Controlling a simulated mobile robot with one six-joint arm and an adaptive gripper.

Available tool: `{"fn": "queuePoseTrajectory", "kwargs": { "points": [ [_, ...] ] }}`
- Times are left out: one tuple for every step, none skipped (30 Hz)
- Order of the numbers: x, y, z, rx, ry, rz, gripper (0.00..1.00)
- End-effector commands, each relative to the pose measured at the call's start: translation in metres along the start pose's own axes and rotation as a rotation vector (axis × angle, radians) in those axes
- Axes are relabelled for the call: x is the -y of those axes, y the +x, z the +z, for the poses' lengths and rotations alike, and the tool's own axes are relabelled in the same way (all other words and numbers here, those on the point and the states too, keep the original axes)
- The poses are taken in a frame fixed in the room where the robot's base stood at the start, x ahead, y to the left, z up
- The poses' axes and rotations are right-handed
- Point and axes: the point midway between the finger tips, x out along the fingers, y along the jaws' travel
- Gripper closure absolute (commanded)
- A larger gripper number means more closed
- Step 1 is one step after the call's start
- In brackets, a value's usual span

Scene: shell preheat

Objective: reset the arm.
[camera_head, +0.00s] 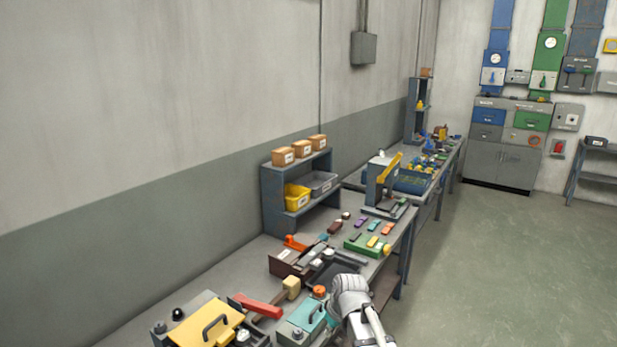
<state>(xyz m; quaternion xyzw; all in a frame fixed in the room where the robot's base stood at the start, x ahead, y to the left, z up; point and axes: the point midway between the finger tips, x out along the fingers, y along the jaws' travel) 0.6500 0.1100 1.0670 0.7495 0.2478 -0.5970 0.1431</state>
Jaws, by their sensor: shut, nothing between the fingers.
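Part of my white and grey arm (352,300) rises from the bottom edge, right of centre, in front of the near workbench's front edge. The fingers of my gripper do not show in this view. The arm hides part of the bench edge and what lies behind it.
The near bench holds a yellow-lidded box (200,330), a red-handled tool (258,307), a teal box (303,318), a dark tray (345,271) and a green block (362,246). A shelf (272,205) stands at the wall. Open floor (490,270) lies to the right.

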Motion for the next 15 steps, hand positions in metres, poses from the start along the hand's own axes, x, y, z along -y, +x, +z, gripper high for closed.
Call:
{"fn": "queuePoseTrajectory", "kwargs": {
  "points": [
    [-0.006, 0.002, 0.031, 0.033, 0.078, 0.017, 1.00],
    [-0.009, 0.002, 0.045, 0.054, 0.125, 0.028, 1.00],
    [-0.014, 0.001, 0.062, 0.079, 0.188, 0.043, 1.00],
    [-0.017, 0.000, 0.075, 0.098, 0.233, 0.054, 1.00],
    [-0.020, -0.001, 0.087, 0.115, 0.277, 0.066, 1.00],
    [-0.023, -0.002, 0.102, 0.137, 0.333, 0.081, 1.00],
    [-0.025, -0.002, 0.112, 0.151, 0.370, 0.092, 1.00],
    [-0.027, -0.003, 0.121, 0.165, 0.405, 0.102, 1.00],
    [-0.029, -0.004, 0.131, 0.179, 0.447, 0.115, 1.00],
    [-0.030, -0.005, 0.138, 0.190, 0.474, 0.124, 1.00],
    [-0.031, -0.006, 0.143, 0.198, 0.497, 0.130, 1.00],
    [-0.032, -0.007, 0.149, 0.206, 0.521, 0.138, 1.00],
    [-0.033, -0.007, 0.152, 0.211, 0.537, 0.143, 1.00],
    [-0.033, -0.008, 0.155, 0.215, 0.548, 0.147, 1.00],
    [-0.034, -0.008, 0.157, 0.219, 0.558, 0.151, 1.00]
  ]
}}
